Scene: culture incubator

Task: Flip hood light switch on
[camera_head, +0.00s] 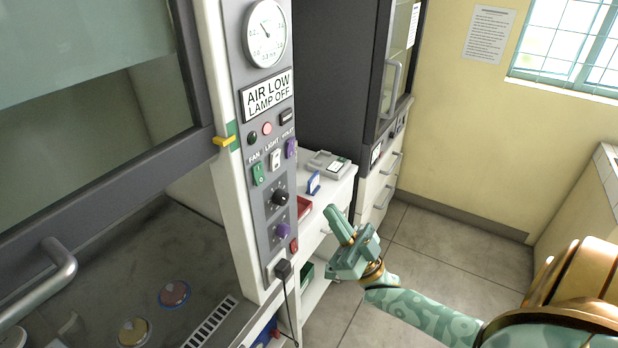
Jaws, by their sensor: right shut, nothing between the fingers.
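The hood's grey control panel (284,215) stands upright on the front post, left of centre. The white rocker switch (275,159) sits under the label LIGHT, between a green switch (258,173) under FAN and a purple switch (291,148). Which way the light rocker is set is too small to tell. My right gripper (333,210) is shut and empty. In the picture it is to the right of and below the light switch, apart from the panel, with its fingers pointing up and left. My left gripper is not in view.
The panel also carries a gauge (265,32), a black knob (280,198), a purple knob (283,231) and a black plug (283,268) with a cord. A yellow lever (224,141) juts from the post. A white bench (334,187) stands behind my gripper. Floor (440,240) is clear at right.

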